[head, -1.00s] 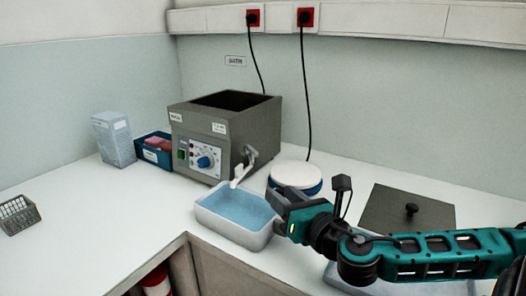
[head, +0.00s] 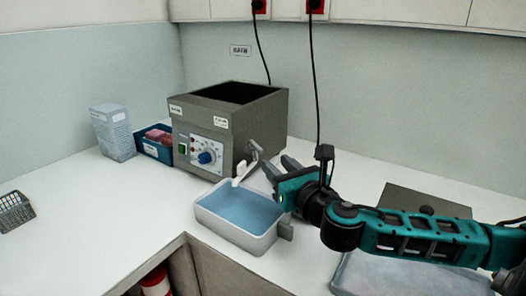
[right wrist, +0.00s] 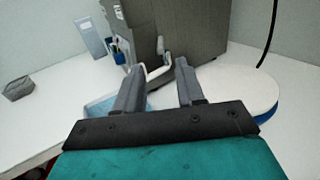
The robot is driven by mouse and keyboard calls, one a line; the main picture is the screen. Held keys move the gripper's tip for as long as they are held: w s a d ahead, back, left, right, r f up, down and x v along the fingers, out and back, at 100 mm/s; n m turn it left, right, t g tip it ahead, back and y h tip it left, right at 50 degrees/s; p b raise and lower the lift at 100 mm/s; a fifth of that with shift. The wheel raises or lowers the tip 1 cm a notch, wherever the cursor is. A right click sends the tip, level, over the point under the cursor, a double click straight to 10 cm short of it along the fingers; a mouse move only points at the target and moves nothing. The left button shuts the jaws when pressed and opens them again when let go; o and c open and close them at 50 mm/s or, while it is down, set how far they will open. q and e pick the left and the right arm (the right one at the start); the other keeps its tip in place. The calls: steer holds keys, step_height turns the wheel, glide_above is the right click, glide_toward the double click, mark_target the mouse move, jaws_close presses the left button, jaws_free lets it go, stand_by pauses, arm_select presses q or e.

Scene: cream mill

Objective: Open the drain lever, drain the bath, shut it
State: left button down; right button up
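The bath (head: 201,126) is a dark grey open-topped box with a dial panel, standing on the white counter. Its drain lever (head: 256,147) is a small pale handle on the right side, above a white spout. A pale tray (head: 205,219) with blue liquid stands below the spout. My right gripper (head: 279,168) is open and empty, just right of the lever and above the tray's back right corner. In the right wrist view, the lever (right wrist: 160,46) and spout (right wrist: 157,71) show beyond and between its fingers (right wrist: 158,67). My left gripper is out of view.
A round white-topped tub with a blue side (right wrist: 237,91) stands close right of the bath. A blue box (head: 153,151) and a carton (head: 113,132) stand at left, a wire basket (head: 15,211) farther left. A dark lid (head: 420,203) lies behind my right arm.

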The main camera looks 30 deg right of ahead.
mark_target(262, 150)
steer(key=shift+w+d, duration=0.15)
steer(key=shift+w, duration=1.15)
steer(key=shift+w+d, duration=0.2)
steer(key=shift+w, duration=1.1)
steer(key=shift+w+d, duration=0.15)
steer(key=shift+w, duration=1.15)
steer(key=shift+c, duration=0.3)
jaws_close()
